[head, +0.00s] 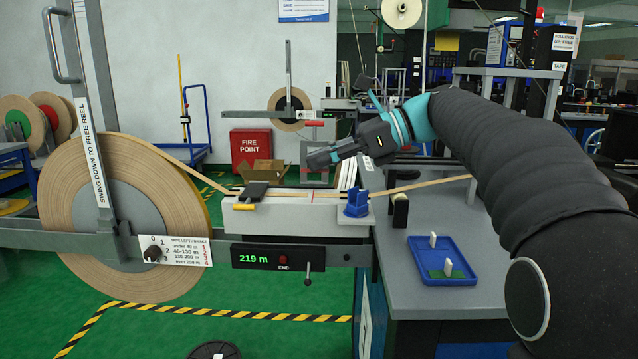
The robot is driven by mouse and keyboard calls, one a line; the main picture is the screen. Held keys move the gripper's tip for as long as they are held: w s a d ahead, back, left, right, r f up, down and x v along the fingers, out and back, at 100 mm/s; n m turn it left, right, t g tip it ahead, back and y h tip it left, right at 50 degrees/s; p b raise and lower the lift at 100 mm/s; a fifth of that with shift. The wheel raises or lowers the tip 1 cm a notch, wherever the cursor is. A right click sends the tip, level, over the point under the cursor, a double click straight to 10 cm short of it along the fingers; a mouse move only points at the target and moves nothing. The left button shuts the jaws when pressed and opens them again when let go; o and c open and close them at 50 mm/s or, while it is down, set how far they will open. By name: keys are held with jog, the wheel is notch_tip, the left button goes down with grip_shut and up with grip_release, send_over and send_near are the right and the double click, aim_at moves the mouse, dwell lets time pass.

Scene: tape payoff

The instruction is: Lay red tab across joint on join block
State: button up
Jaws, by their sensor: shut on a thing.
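My gripper (316,158) hangs above the join block, tilted, with its fingers pointing left. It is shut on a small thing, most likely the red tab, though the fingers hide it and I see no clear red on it. The pale join block (285,220) stands below, apart from the fingers. Tan tape (285,194) runs across its top, with a thin dark line at the joint (313,195).
A large tape reel (130,160) stands left, behind a grey swing arm (92,110). A display (277,258) under the block reads 219 m. A blue tray (422,262) with two white upright pieces and a green patch lies on the grey bench (400,300), right of the block.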

aim_at(321, 195)
jog(key=shift+w+a+f, duration=0.2)
jog(key=shift+w+f, duration=0.15)
jog(key=shift+w, duration=0.15)
jog(key=shift+w+a+f, duration=0.15)
jog(key=shift+w+f, duration=0.15)
jog(key=shift+w, duration=0.15)
jog(key=shift+f+b, duration=0.5)
jog(key=shift+f, duration=1.4)
jog(key=shift+f, duration=0.1)
jog(key=o, duration=0.7)
jog(key=shift+d, duration=0.15)
jog(key=p+v, duration=0.1)
jog(key=v, duration=1)
jog(key=shift+d+r+p, duration=0.25)
jog(key=shift+d+p, duration=0.1)
jog(key=shift+s, duration=0.1)
